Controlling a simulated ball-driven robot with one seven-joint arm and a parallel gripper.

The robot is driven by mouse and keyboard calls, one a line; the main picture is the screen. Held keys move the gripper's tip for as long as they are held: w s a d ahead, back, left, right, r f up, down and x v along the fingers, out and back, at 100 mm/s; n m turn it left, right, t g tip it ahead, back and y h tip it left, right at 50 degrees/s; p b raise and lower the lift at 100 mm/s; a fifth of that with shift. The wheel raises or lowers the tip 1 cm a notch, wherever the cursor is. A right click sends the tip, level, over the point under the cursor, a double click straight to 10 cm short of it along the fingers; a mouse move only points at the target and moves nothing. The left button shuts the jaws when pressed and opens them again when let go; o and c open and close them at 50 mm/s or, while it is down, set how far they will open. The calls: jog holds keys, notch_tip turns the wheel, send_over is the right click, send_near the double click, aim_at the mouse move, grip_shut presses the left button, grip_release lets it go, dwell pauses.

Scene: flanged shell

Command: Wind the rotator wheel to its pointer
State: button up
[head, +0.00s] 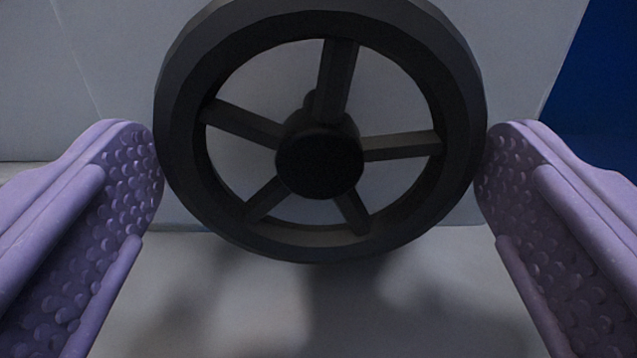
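The rotator wheel (270,243) is dark grey to black, with a thick faceted rim, several spokes and a round hub (319,162). It fills the upper middle of the head view and its top edge is cut off. My gripper (319,165) has two purple, bumpy fingers spread wide, one on each side of the wheel. The fingertips are close to the left and right edges of the rim; I cannot tell whether they touch it. No pointer can be made out in this view.
A pale grey wall (90,60) stands behind the wheel. A pale grey surface (420,300) lies below it, with shadows on it. A dark blue area (600,80) is at the upper right. The space below the wheel, between the fingers, looks clear.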

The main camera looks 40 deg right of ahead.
jog(key=p+v, duration=0.2)
jog(key=v, duration=0.6)
jog(key=shift+p, duration=0.3)
jog(key=shift+w, duration=0.1)
